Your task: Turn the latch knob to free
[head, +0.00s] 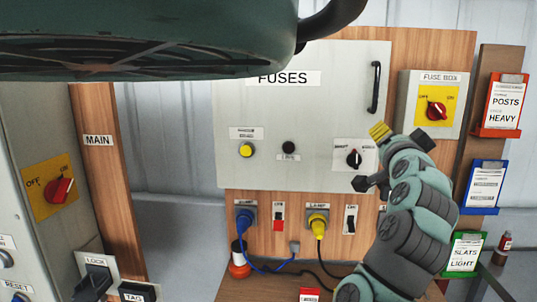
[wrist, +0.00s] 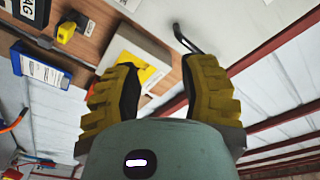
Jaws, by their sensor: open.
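The latch knob (head: 354,158) appears to be the small black knob with a light pointer line, on a white plate at the lower right of the grey FUSES door (head: 300,130). The pointer looks close to upright; the plate's words are too small to read surely. My gripper (head: 380,131) is just up and right of the knob in the head view, apart from it in the picture. In the wrist view my gripper (wrist: 160,82) shows two yellow ribbed fingers spread wide with nothing between them. I cannot make out the knob in the wrist view.
The door's black handle (head: 375,88) is above my gripper and also shows in the wrist view (wrist: 186,38). The fuse box (head: 408,98) with a red knob stands close on the right. A yellow button (head: 247,150) and black button (head: 288,147) are left. Plugs and cables hang below.

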